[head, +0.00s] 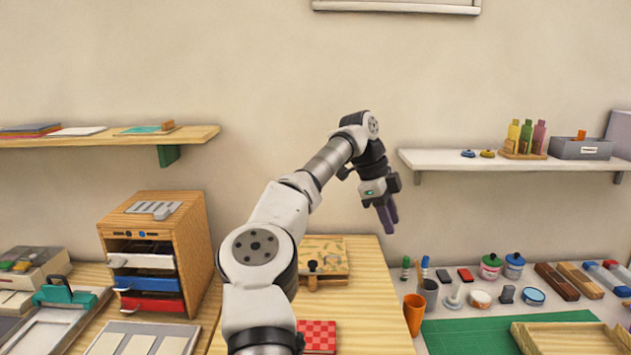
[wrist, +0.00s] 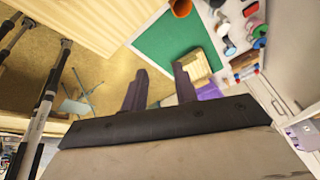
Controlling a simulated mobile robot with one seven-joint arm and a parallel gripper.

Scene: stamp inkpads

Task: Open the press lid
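A wooden box-like piece with a patterned top panel (head: 322,252) stands on the light wooden table, and a dark knob (head: 312,265) shows at its front. It may be the press with its lid down, but I cannot be sure. My arm hides part of its left side. My gripper (head: 388,214) hangs in the air above and to the right of it, fingers pointing down, apart from everything. In the wrist view my gripper (wrist: 160,67) has its two dark fingers spread, with nothing between them.
A teal-handled device (head: 67,293) lies at the far left beside a wooden drawer cabinet (head: 188,240). A red checked block (head: 317,335) is near the table front. An orange cup (head: 413,312), inkpads and a green mat (head: 470,337) are at right. Shelves flank my arm.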

